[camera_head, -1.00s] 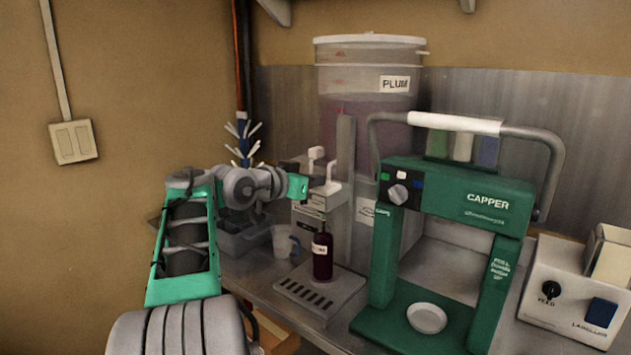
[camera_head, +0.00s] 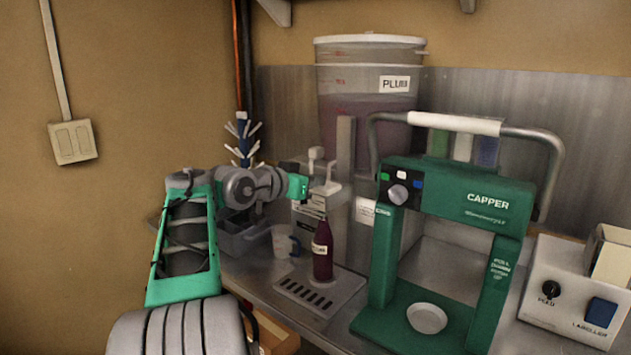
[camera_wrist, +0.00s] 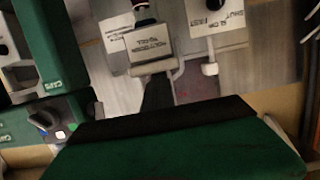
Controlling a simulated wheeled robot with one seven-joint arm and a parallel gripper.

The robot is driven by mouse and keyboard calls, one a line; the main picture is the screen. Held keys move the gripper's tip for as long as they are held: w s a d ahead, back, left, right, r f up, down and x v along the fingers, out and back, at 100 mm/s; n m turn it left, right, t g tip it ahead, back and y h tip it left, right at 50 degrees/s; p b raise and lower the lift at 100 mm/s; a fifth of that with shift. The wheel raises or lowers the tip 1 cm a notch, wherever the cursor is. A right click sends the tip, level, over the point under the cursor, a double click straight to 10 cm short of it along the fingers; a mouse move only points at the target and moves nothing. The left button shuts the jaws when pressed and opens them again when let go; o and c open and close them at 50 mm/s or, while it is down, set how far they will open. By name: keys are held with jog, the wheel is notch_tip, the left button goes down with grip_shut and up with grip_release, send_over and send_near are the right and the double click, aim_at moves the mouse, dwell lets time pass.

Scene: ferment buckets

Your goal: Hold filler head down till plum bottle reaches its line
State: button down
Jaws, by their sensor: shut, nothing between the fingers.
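The plum bottle (camera_head: 322,256), dark purple with a white label, stands upright on the slotted drip tray below the filler head (camera_head: 322,192). Its purple colour reaches up into the narrowing shoulder and neck. A fill line cannot be made out. My gripper (camera_head: 303,187) is at the filler head's left side in the head view, and contact cannot be told. It is shut and empty. In the wrist view its green and black end (camera_wrist: 165,115) fills the bottom, before pale labelled parts of the equipment.
The plum bucket (camera_head: 365,105) stands behind the filler. The green capper (camera_head: 455,195) stands close on the right, with the labeller (camera_head: 570,300) beyond it. A jug (camera_head: 282,242) and a grey bin (camera_head: 240,240) sit on the left. A bottle tree (camera_head: 242,140) stands behind my arm.

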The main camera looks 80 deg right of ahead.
jog(key=shift+f, duration=0.65)
notch_tip(320, 180, up, 6)
jog(key=f+p, duration=0.1)
jog(key=p, duration=0.3)
jog(key=b+v, duration=0.2)
jog(key=v, duration=0.8)
jog(key=shift+r, duration=0.15)
